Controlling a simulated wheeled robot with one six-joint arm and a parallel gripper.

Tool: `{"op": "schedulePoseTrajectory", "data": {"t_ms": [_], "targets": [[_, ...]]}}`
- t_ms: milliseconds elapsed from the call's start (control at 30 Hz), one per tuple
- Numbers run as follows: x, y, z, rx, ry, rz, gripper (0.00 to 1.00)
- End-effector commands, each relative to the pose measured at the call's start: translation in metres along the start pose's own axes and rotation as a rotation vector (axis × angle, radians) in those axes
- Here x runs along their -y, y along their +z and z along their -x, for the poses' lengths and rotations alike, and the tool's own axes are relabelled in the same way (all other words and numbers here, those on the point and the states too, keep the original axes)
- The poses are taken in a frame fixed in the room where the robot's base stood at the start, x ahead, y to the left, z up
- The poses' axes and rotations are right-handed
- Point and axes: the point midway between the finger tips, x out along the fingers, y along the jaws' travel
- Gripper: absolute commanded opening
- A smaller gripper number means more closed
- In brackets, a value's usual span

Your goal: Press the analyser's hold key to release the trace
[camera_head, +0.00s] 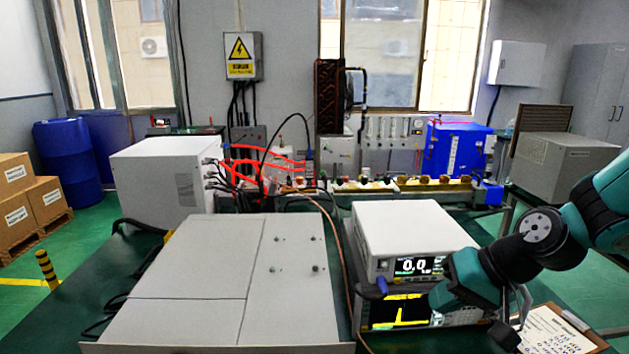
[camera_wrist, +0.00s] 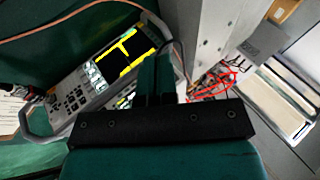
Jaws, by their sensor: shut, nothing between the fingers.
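The analyser (camera_head: 395,313) stands under a white meter, its dark screen showing a yellow trace with a tall peak. In the wrist view the analyser (camera_wrist: 72,100) appears tilted, with its screen and rows of small keys to the left of my fingers. I cannot make out which key is the hold key. My gripper (camera_wrist: 157,75) is shut and empty, its teal fingers over the analyser's front beside the screen. Whether they touch it cannot be told. In the head view my gripper (camera_head: 436,296) covers the right part of the analyser's front.
The white meter (camera_head: 412,232) reads 0.0. A large grey cabinet (camera_head: 190,275) lies to the left, with an orange cable between. A clipboard (camera_head: 548,332) lies at lower right. Red hoses and fittings stand behind.

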Motion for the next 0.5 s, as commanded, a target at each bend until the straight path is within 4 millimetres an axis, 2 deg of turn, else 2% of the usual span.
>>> {"op": "schedulePoseTrajectory", "data": {"t_ms": [33,100,200,333,400,500], "targets": [[0.03,0.02,0.012,0.051,0.01,0.104,0.0],[0.059,0.051,0.028,0.13,0.034,0.231,0.0],[0.086,0.094,0.051,0.223,0.068,0.386,0.0],[0.101,0.137,0.075,0.308,0.105,0.528,0.0],[0.103,0.151,0.084,0.336,0.119,0.574,0.0],[0.105,0.163,0.09,0.356,0.13,0.609,0.0]]}}
